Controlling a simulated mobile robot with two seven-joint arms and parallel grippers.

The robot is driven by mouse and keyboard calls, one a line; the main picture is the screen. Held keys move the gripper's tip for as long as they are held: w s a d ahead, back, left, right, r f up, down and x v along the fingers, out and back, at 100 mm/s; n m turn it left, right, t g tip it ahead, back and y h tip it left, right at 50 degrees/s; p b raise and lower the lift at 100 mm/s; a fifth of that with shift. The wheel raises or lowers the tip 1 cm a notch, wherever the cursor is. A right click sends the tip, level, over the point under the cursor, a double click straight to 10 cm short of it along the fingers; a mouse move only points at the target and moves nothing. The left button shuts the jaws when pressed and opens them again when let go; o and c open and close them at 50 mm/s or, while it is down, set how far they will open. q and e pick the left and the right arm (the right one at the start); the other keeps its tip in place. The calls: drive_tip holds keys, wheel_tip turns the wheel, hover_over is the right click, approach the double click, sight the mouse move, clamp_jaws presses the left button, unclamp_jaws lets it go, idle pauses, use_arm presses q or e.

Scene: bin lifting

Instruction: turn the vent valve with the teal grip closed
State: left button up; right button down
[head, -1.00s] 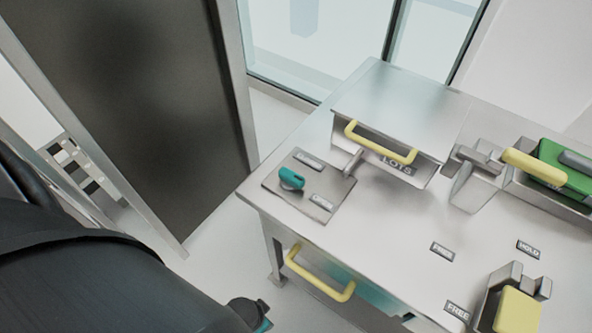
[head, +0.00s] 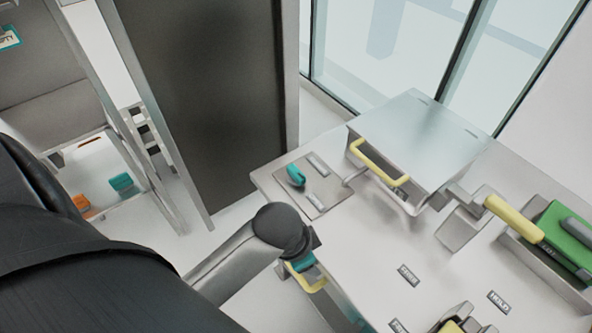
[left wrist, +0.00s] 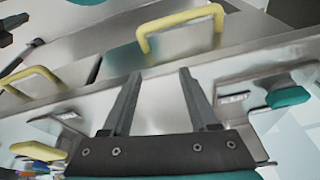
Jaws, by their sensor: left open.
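In the left wrist view a teal grip (left wrist: 287,97) shows at the right, apart from my fingers. My left gripper (left wrist: 160,74) is open, with nothing between its fingers. In the head view my left wrist is by the table's left edge, below the valve plate and apart from it; its fingers are hidden there. My right gripper is not in view.
A green block (head: 567,238) lies at the right.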

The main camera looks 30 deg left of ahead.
use_arm(q)
drive_tip(key=w+r+m, duration=0.1)
drive_tip(key=w+m, duration=0.2)
drive_tip(key=w+r+m, duration=0.1)
drive_tip(key=w+m, duration=0.1)
drive_tip(key=shift+w+a+r+g, duration=0.15)
drive_tip(key=shift+w+r+g, duration=0.05)
drive_tip(key=shift+r+g, duration=0.1)
drive_tip(key=w+a+r+m, duration=0.2)
drive_tip(key=w+m, duration=0.1)
drive_tip(key=w+a+r+m+g, duration=0.1)
drive_tip(key=w+m, duration=0.1)
drive_tip(key=shift+w+a, duration=0.15)
drive_tip(key=shift+w, duration=0.05)
drive_tip(key=w+a+r+m+y, duration=0.1)
drive_tip(key=w+a+r+m, duration=0.3)
drive_tip(key=w+a+r, duration=0.15)
drive_tip(key=m+g, duration=0.1)
drive_tip(key=m, duration=0.1)
approach(295, 170)
wheel_tip(295, 170, down, 9)
drive_tip(key=shift+w+d+f+b, duration=0.1)
drive_tip(key=shift+w+d+b, duration=0.05)
drive_tip(key=shift+b, duration=0.55)
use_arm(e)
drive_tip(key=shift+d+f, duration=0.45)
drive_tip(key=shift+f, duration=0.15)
use_arm(q)
clamp_jaws()
